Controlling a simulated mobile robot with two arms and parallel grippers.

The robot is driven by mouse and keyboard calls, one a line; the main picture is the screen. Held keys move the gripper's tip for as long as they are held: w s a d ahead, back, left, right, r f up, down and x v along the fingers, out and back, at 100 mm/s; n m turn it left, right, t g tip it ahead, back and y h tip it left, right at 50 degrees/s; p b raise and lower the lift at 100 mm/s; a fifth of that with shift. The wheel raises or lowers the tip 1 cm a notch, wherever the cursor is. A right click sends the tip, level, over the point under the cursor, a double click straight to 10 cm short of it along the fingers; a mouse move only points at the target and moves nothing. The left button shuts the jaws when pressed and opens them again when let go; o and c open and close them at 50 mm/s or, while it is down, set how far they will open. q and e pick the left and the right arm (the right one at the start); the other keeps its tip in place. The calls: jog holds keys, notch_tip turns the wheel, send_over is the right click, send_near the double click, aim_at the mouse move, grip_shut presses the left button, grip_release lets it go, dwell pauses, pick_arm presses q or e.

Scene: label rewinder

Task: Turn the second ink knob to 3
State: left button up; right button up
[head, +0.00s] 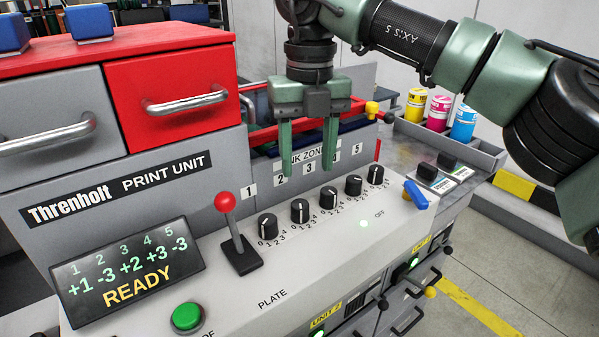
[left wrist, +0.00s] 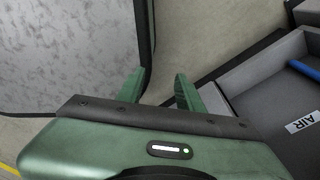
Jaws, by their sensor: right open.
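A row of several black ink knobs sits on the grey sloped console. The second ink knob (head: 300,210) stands between the first knob (head: 267,226) and the third knob (head: 328,197); numbers are printed around each. Its white pointer mark is too small to read surely. My right gripper (head: 308,171) is open and empty, pointing down above and behind the second and third knobs, touching none. The display (head: 127,270) reads +1, -3, +2, +3, -3 and READY. My left gripper (left wrist: 159,82) is open and empty in the left wrist view, away from the knobs.
A red-topped lever (head: 232,225) stands left of the knobs, and a green button (head: 187,317) lies nearer. A blue switch (head: 416,195) is at the right end. Ink bottles (head: 438,112) stand behind right. A red rail (head: 345,112) passes behind my right gripper.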

aim_at(300, 204)
jog(key=shift+w+a+f, duration=0.2)
jog(key=shift+a+f, duration=0.3)
jog(key=shift+a, duration=0.15)
jog(key=shift+s+d+f, duration=0.15)
jog(key=shift+s+f, duration=0.8)
notch_tip(300, 204, down, 3)
jog(key=shift+r, duration=0.15)
jog(key=shift+w+f, duration=0.35)
jog(key=shift+f, duration=0.5)
jog(key=shift+s, duration=0.15)
grip_shut()
pick_arm(q)
jog(key=shift+s+r, duration=0.25)
jog(key=shift+s, duration=0.45)
